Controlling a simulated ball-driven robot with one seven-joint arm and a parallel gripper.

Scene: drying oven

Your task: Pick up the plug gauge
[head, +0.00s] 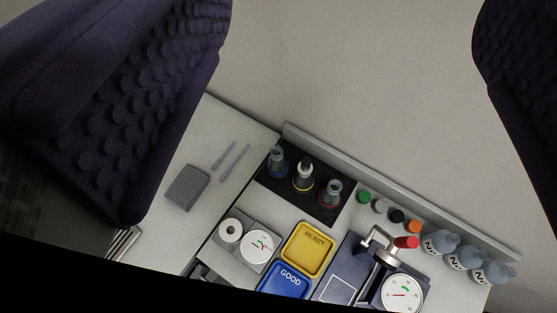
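My gripper (340,215) is open. Its two dark purple, studded fingers frame the view at the far left and far right edges, with a wide gap between them and nothing held. Below, on a pale bench, two slim grey rods (234,162) lie side by side at the upper left, next to a dark grey block (187,187). Either rod could be the plug gauge, but they are too small to tell for sure. The gripper is well above the bench and touches nothing on it.
A black tray (323,213) holds three flasks. A yellow REJECT tray (307,249) and a blue GOOD tray (284,280) sit near a dial gauge (257,246). A red-handled dial press (388,258), several coloured caps and grey bottles (466,256) stand right. A raised edge (440,217) runs behind.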

